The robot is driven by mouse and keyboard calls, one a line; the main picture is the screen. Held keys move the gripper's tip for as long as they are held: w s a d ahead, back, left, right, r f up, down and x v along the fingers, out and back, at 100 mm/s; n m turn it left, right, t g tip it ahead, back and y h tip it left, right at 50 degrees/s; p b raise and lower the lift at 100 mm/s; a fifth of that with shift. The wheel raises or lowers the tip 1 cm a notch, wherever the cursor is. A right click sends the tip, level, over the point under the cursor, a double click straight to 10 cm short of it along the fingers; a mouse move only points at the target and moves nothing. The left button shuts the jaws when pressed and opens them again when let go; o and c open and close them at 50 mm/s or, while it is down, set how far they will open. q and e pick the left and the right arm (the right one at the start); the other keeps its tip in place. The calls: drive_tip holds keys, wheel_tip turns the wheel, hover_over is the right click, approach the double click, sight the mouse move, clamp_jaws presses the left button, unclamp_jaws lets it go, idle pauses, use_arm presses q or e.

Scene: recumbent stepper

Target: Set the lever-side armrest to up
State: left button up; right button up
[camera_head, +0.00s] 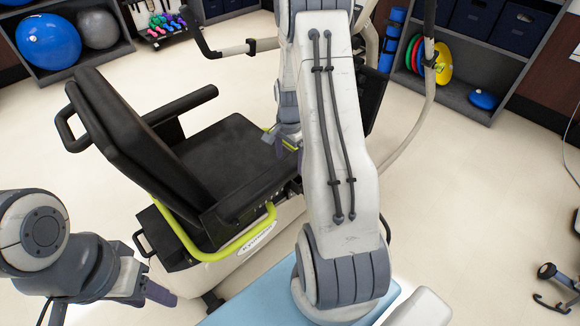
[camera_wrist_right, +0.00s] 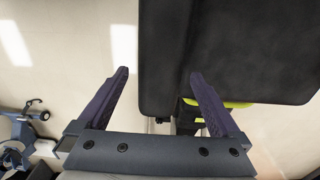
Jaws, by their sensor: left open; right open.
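The recumbent stepper's black seat (camera_head: 225,160) and tilted backrest (camera_head: 125,135) stand left of centre in the head view. A lime lever (camera_head: 250,232) runs along the near side. The lever-side armrest (camera_head: 243,203) appears as a low dark bar beside the seat, apparently down; my right arm partly hides that area. My right gripper (camera_head: 279,144) is over the seat's front, partly hidden by its arm. In the right wrist view it is open and empty (camera_wrist_right: 158,76), its fingers overlapping a black padded surface (camera_wrist_right: 240,50). My left gripper (camera_head: 160,292) is open at lower left, away from the stepper.
The far armrest (camera_head: 182,105) sticks forward from the backrest. A moving handlebar (camera_head: 235,48) stands ahead of the seat. A pale blue surface (camera_head: 250,290) lies in front. Shelves with balls (camera_head: 48,42) line the back. The floor at left is clear.

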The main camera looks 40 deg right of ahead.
drive_tip(key=shift+f, duration=1.7)
clamp_jaws()
